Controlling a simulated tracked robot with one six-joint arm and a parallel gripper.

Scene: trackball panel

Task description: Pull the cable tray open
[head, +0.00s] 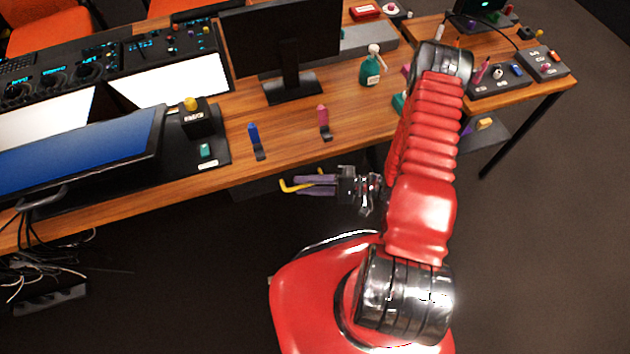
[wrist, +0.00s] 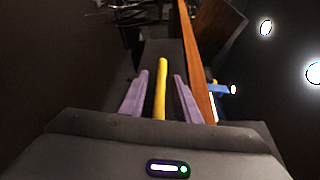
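A yellow handle (head: 289,187) sticks out below the front edge of the desk in the head view. It also shows as an upright yellow bar (wrist: 161,88) in the wrist view. A dark box-like shape, likely the cable tray (head: 256,191), sits under the desk edge behind the handle, mostly in shadow. It seems to show as a dark grey face (wrist: 172,50) in the wrist view. My gripper (head: 302,185) has purple fingers, one on each side of the yellow bar. In the wrist view (wrist: 161,76) gaps show between bar and both fingers, so it is open around the handle.
The wooden desk (head: 290,151) runs just above my gripper. A blue lever (head: 253,134) and a pink lever (head: 323,118) stand near its edge. A monitor (head: 283,38) stands behind them. Loose cables (head: 40,262) hang at the left. The floor in front is clear.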

